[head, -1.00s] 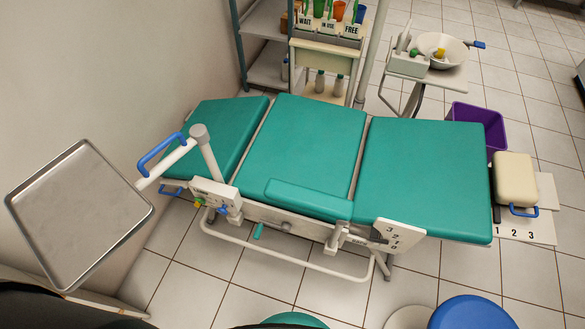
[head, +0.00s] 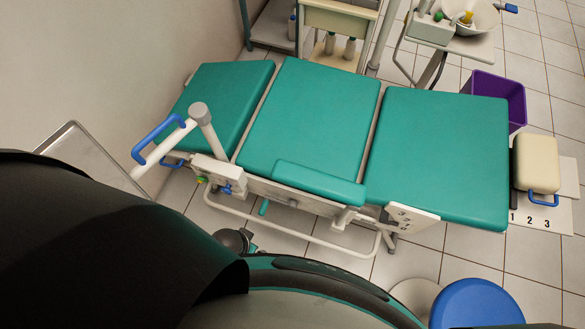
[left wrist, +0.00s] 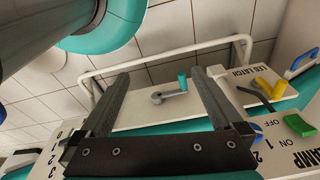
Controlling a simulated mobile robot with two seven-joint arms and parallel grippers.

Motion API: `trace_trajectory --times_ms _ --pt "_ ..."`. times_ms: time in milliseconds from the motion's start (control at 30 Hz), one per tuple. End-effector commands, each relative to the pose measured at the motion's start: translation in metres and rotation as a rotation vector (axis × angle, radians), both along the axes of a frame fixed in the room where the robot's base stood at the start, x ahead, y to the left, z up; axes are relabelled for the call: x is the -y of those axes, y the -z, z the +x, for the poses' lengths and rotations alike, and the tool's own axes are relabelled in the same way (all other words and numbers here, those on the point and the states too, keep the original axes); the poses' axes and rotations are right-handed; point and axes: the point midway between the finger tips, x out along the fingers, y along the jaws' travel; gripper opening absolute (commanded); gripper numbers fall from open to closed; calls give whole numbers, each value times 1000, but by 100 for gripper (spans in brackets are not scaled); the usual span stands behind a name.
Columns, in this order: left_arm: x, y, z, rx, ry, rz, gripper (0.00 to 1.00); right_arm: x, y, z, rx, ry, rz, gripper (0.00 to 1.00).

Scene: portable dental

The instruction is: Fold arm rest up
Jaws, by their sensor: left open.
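The arm rest (head: 318,185) is a narrow teal pad. It lies along the near side of the teal chair (head: 305,115), about level with the seat. In the left wrist view, my left gripper (left wrist: 162,78) is open and empty. A small grey lever with a teal knob (left wrist: 182,84), on a white side panel, shows between its fingers; I cannot tell the distance. The lever's teal handle (head: 264,207) also shows in the head view below the seat edge. In the head view my large dark arm fills the lower left, and the left fingers cannot be made out. My right gripper is not in view.
A yellow leg latch lever (left wrist: 266,88) and a green lamp switch (left wrist: 299,125) sit right of the fingers. A white pole with a blue handle (head: 158,143) stands at the chair's left, near a metal tray (head: 85,150). A blue stool (head: 475,305) is lower right.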

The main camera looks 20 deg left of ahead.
Motion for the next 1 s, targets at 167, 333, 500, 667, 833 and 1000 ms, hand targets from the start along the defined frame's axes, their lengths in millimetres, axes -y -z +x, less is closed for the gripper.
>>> trace_trajectory --times_ms 167,333,500,667,833,1000 --pt "6 -44 37 36 -7 -4 100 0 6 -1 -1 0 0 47" --pt "9 -93 63 66 -13 -8 100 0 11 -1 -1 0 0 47" --pt "10 -148 77 95 -18 -11 100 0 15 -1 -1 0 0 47" --pt "10 -194 80 117 -22 -12 100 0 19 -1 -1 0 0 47" --pt "9 -230 77 134 -25 -12 100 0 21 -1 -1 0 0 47" --pt "8 -260 72 148 -26 -13 100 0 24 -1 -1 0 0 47"
